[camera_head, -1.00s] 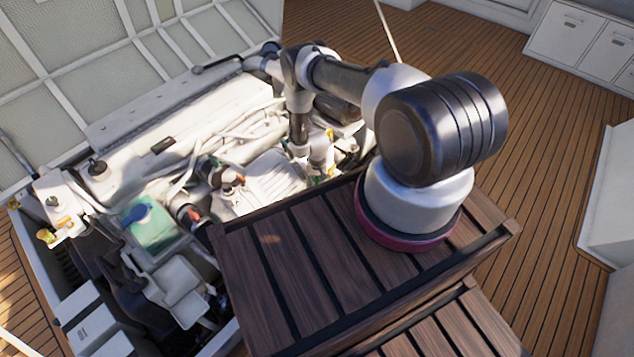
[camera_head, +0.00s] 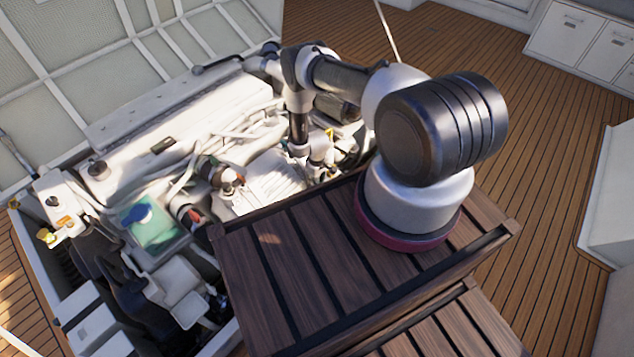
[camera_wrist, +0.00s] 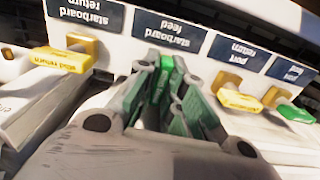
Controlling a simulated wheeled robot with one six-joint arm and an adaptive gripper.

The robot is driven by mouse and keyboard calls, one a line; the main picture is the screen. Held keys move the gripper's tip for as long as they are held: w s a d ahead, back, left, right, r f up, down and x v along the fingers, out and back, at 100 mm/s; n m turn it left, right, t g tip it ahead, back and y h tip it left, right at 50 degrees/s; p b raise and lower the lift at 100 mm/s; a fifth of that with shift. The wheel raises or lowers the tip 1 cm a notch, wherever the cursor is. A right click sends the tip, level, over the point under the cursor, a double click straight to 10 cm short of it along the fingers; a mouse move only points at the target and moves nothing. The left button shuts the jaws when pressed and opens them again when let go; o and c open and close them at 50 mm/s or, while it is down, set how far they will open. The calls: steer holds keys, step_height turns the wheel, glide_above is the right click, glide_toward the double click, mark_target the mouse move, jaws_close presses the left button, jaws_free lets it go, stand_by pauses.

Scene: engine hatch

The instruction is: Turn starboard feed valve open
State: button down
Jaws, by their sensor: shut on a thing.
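In the wrist view, the starboard feed valve has a green handle (camera_wrist: 166,66) under the dark "starboard feed" label (camera_wrist: 169,30). The labels appear upside down. My gripper (camera_wrist: 164,76) is shut on this green handle, with its fingers on either side. The fingers hide much of the handle and its pivot, so its exact angle is hard to tell. In the head view, my arm reaches down into the engine hatch, and its links hide most of the gripper and the valve.
The yellow starboard return handle (camera_wrist: 62,60) is left of my gripper. The yellow port return handle (camera_wrist: 240,99) and green port feed handle (camera_wrist: 296,112) are to the right. A wooden slatted platform (camera_head: 270,260) borders the hatch. The raised hatch lid (camera_head: 130,50) stands behind.

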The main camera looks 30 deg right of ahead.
stand_by(0.4)
steer(key=c, duration=1.7)
jaws_free()
step_height(320, 180, up, 12)
